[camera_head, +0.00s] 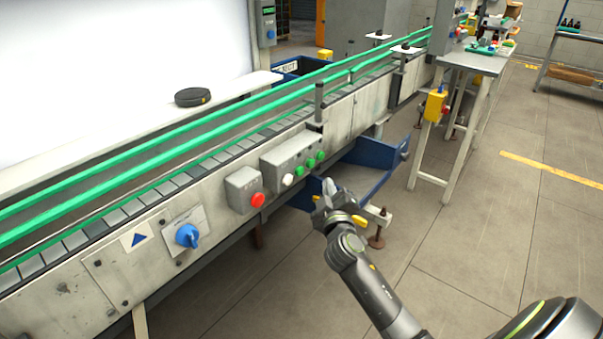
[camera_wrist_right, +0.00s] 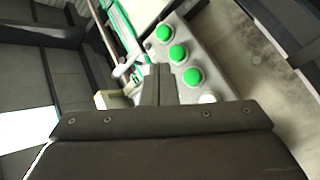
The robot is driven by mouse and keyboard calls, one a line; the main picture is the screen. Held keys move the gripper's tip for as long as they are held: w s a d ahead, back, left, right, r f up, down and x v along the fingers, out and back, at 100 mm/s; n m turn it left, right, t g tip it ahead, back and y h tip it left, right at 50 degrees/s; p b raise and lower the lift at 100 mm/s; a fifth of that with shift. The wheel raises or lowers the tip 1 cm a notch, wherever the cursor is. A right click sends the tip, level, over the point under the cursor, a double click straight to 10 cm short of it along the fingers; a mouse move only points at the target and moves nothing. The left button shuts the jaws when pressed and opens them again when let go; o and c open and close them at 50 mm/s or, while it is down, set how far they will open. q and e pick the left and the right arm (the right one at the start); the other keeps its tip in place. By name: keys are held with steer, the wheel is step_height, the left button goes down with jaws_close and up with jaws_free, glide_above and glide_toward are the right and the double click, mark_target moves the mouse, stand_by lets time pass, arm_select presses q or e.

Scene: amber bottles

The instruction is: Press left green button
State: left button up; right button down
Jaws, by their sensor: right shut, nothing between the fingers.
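A grey control box (camera_head: 272,163) on the conveyor's side carries a white button (camera_head: 288,180) and a row of three green buttons. The left green button (camera_head: 299,170) is the one beside the white button. In the right wrist view this green button (camera_wrist_right: 193,77) and the white button (camera_wrist_right: 207,99) lie just right of my fingers. The middle green button (camera_head: 311,162) and right green button (camera_head: 320,155) follow along the row. My right gripper (camera_head: 328,186) is shut and empty, in front of the box and apart from the buttons. My left gripper is out of view.
A red button (camera_head: 257,200) on its own grey box and a blue rotary knob (camera_head: 187,235) sit left on the conveyor side. A blue bin (camera_head: 376,178) is under the conveyor, behind my right gripper. The floor at right is clear.

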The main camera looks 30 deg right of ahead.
mark_target(299, 171)
steer(key=shift+w+a+b, duration=0.2)
steer(key=shift+w+a, duration=0.15)
steer(key=shift+w, duration=0.5)
steer(key=shift+w+a+b, duration=0.25)
steer(key=shift+w+a, duration=0.1)
steer(key=shift+w, duration=0.45)
steer(key=shift+w+a+b, duration=0.2)
steer(key=shift+w+a, duration=0.15)
steer(key=shift+w, duration=0.5)
steer(key=shift+w, duration=0.15)
steer(key=shift+w+a, duration=0.15)
steer(key=shift+w, duration=0.1)
